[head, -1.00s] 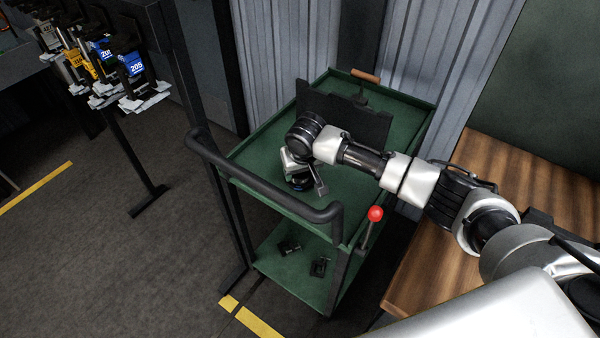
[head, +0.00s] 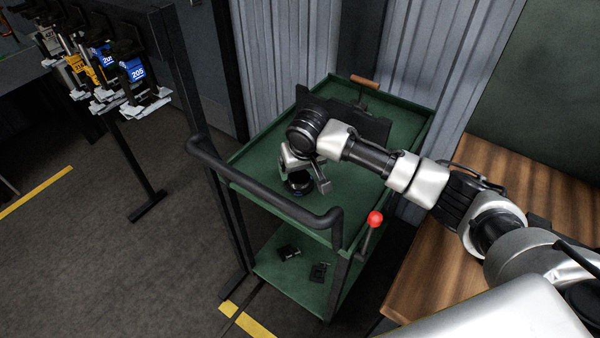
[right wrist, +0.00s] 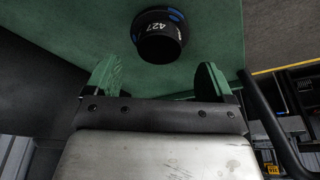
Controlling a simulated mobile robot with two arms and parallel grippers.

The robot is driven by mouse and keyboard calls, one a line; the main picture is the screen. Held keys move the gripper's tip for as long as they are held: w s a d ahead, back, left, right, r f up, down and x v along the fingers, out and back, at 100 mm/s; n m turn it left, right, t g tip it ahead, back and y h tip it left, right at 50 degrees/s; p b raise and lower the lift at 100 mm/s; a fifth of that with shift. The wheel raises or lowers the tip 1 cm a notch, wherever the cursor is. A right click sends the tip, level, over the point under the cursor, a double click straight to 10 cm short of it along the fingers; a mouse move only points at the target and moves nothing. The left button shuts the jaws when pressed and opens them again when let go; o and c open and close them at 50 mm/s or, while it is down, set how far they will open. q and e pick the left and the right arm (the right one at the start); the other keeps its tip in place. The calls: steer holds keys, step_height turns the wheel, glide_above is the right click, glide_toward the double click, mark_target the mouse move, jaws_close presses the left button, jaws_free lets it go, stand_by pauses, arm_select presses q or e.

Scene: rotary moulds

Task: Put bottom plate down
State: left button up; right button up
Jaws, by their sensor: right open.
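The bottom plate appears to be the round black piece (head: 300,183) with a blue edge. It stands on the green upper tray of the cart (head: 262,158). In the right wrist view the black piece (right wrist: 160,38) shows the number 427 and lies beyond the fingertips, apart from them. My right gripper (head: 308,172) is just above and beside it in the head view. In the right wrist view my right gripper (right wrist: 157,80) is open, with nothing between its two green fingers. My left gripper is not in view.
A dark upright panel (head: 350,118) stands at the back of the tray. Small dark parts (head: 288,251) lie on the lower shelf. A wooden bench (head: 530,185) is on the right.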

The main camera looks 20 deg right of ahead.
mark_target(304, 192)
steer(key=v, duration=0.7)
steer(key=shift+r, duration=0.25)
steer(key=shift+s+r, duration=0.1)
